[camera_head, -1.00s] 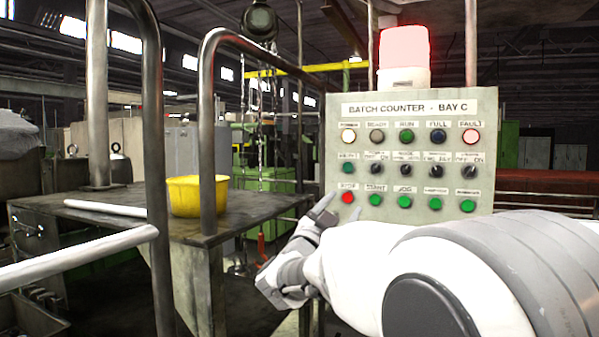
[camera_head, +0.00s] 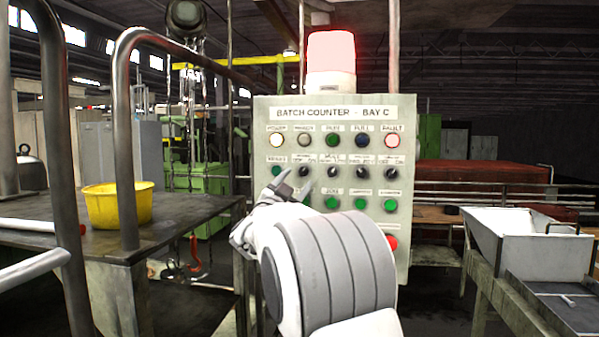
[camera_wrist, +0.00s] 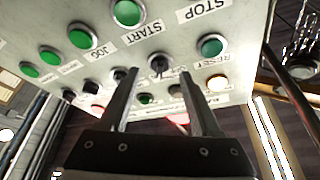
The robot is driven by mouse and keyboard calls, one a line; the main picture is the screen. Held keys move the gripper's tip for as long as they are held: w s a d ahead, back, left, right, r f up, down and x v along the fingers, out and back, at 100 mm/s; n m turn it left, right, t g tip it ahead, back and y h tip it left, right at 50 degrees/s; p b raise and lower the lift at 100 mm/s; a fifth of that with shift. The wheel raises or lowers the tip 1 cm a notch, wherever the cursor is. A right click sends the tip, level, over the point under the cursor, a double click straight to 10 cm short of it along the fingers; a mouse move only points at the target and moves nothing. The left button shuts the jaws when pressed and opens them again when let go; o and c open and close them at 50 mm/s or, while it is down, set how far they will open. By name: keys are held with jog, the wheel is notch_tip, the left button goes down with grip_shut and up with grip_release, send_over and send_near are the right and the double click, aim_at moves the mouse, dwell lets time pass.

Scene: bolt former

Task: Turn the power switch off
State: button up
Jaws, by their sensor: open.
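The grey control panel (camera_head: 263,225), headed "BATCH COUNTER - BAY C", faces me in the head view. Its middle row has a green button at the left and several black rotary knobs. The leftmost knob (camera_head: 305,172) and the rightmost knob (camera_head: 391,173) have small labels that seem to read OFF and ON; which one is power is too small to tell. The POWER lamp (camera_head: 277,141) is lit. My gripper (camera_head: 292,185) is open in front of the panel's left side. In the wrist view, a black knob (camera_wrist: 160,66) appears between the open fingertips (camera_wrist: 157,80); contact cannot be told.
A red beacon (camera_head: 331,55) glows on top of the panel. A red button (camera_head: 391,242) sits low on the panel's right. A yellow bowl (camera_head: 118,206) stands on the table at left, behind metal rails (camera_head: 122,120). A white bin (camera_head: 530,245) stands at right.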

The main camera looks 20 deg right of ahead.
aim_at(304, 171)
jog(key=shift+x, duration=1.45)
grip_shut()
